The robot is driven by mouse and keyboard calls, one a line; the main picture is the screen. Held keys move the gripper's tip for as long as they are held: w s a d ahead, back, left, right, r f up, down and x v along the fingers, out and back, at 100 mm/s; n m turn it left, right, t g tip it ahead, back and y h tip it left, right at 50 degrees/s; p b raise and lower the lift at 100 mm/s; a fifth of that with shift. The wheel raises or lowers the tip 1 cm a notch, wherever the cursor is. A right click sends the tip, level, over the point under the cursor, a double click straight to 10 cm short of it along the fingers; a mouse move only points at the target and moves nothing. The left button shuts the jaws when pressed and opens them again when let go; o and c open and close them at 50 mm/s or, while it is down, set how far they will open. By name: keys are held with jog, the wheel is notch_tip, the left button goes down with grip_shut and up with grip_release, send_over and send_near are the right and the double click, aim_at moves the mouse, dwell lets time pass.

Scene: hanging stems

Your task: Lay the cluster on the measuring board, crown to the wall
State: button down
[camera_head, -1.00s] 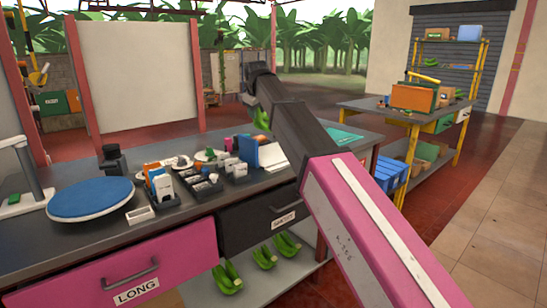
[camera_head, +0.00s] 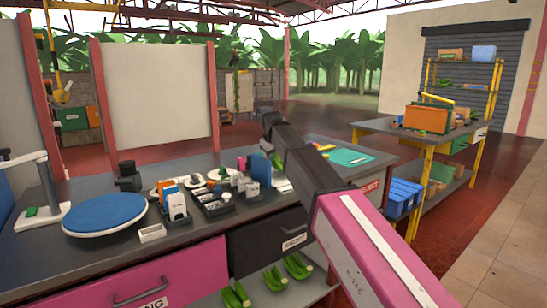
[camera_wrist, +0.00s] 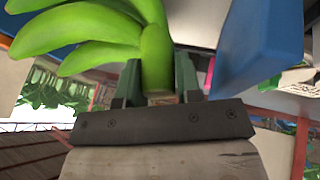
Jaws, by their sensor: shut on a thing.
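The cluster (camera_wrist: 155,55) is a hand of green bananas, seen in the wrist view. My gripper (camera_wrist: 158,84) is shut on its thick crown end, and the fruit spreads away to the upper left. In the head view a bit of green fruit (camera_head: 277,161) shows beside my dark arm, over the bench; my fingers are hidden there. A teal mat (camera_head: 350,157) with a pale strip lies on the bench's right end. I cannot tell for sure which thing is the measuring board.
The bench (camera_head: 75,250) holds a blue round turntable (camera_head: 104,214), black trays (camera_head: 213,203) with small items, and a blue upright panel (camera_head: 260,170). A yellow-legged table (camera_head: 385,133) with an orange crate (camera_head: 427,118) stands to the right. More green clusters (camera_head: 275,278) lie on the shelf below.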

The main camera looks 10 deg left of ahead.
jog(key=shift+f, duration=0.4)
jog(key=c, duration=0.8)
grip_release()
jog(key=shift+f, duration=0.1)
jog(key=v, duration=1.2)
